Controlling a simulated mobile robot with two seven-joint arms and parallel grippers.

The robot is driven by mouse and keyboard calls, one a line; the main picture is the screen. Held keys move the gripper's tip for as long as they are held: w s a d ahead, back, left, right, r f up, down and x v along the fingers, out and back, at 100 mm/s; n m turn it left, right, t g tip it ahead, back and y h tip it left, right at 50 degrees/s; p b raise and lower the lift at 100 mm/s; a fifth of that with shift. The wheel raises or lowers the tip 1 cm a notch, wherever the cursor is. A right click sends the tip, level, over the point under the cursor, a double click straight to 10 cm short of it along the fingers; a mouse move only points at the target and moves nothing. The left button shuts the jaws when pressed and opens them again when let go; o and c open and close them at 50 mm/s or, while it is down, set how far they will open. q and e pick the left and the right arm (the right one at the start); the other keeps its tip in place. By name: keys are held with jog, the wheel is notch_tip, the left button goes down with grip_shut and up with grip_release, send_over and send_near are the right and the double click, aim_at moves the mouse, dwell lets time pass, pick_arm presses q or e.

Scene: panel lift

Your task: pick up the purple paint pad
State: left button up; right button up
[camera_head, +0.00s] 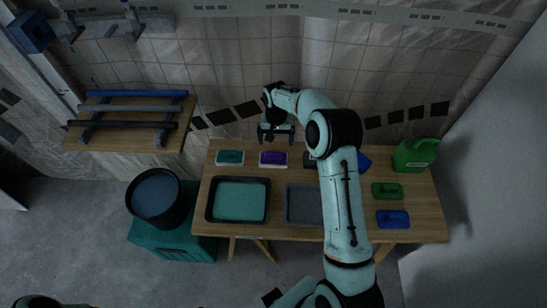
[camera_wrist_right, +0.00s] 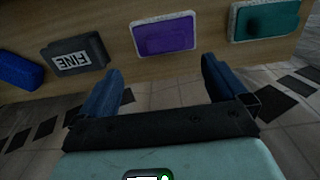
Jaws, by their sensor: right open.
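The purple paint pad (camera_head: 273,159) lies flat near the back edge of the wooden table in the head view, with a pale rim around its purple face. In the right wrist view the purple paint pad (camera_wrist_right: 165,34) is just beyond the fingertips, roughly centred between them. My right gripper (camera_head: 276,136) is behind the table's back edge in the head view, close to the pad and apart from it. In the right wrist view my right gripper (camera_wrist_right: 170,75) has its two blue fingers wide apart with nothing between them. My left gripper does not show.
A teal pad (camera_head: 230,157) lies left of the purple one. A dark block marked FINE (camera_wrist_right: 75,58) and a blue object (camera_wrist_right: 19,70) lie on its other side. Two trays (camera_head: 264,185), green and blue pads (camera_head: 386,190) and a green jug (camera_head: 414,154) share the wooden table (camera_head: 428,222).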

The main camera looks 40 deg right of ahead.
aim_at(273, 153)
notch_tip(273, 153, down, 3)
jog(key=shift+f, duration=0.15)
jog(key=shift+w+a+f, duration=0.1)
jog(key=shift+a+f, duration=0.15)
jog(key=shift+f, duration=1.1)
jog(key=shift+a+f, duration=0.2)
jog(key=shift+f, duration=1.1)
jog(key=c, duration=1.1)
